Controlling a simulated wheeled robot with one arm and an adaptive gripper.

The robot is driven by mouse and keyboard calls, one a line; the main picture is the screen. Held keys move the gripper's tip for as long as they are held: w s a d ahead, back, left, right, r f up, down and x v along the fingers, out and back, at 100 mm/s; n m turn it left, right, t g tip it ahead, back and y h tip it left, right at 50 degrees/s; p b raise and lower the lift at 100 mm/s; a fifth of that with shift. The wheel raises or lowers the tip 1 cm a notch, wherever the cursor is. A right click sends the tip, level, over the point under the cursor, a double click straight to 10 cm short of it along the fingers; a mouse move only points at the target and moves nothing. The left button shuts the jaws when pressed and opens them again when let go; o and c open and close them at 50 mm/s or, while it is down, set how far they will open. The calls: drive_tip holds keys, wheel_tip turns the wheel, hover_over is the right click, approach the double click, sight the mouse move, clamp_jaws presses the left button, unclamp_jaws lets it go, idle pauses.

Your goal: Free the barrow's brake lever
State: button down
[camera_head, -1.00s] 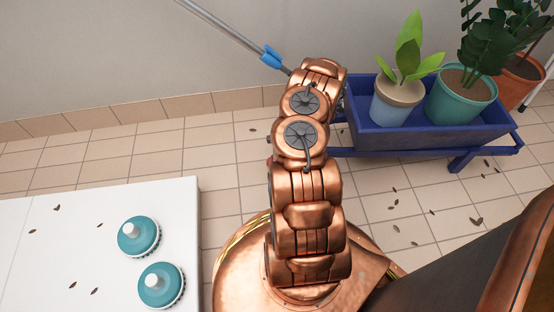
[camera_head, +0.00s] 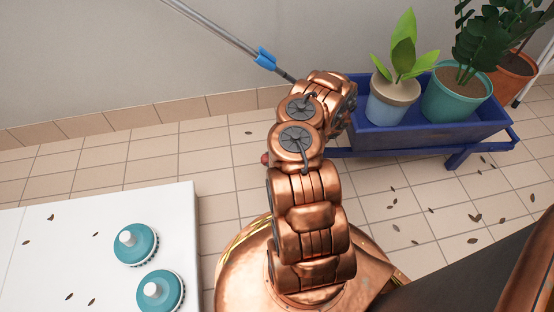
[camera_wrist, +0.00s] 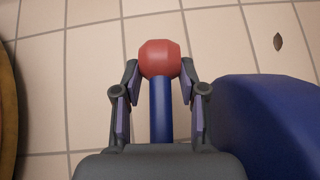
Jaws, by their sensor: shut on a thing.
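The blue barrow (camera_head: 430,136) stands on the tiled floor at the right of the head view. Its brake lever is a blue bar (camera_wrist: 160,112) with a red knob (camera_wrist: 158,58) in the wrist view. My gripper (camera_wrist: 160,68) is shut on the lever at the knob, with one finger on each side. A little of the red knob (camera_head: 265,158) shows left of my arm in the head view. My arm hides most of the lever and the gripper there. A rounded blue part (camera_wrist: 270,125) fills the right of the wrist view.
A pole with a blue clip (camera_head: 265,58) slants above my arm. A white counter (camera_head: 60,235) with two teal knobs is at left.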

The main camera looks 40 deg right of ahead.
drive_tip(key=shift+r, duration=0.1)
idle(0.4)
drive_tip(key=c, duration=0.9)
unclamp_jaws()
drive_tip(key=shift+r, duration=0.1)
drive_tip(key=shift+r, duration=4.85)
drive_tip(key=shift+r, duration=0.1)
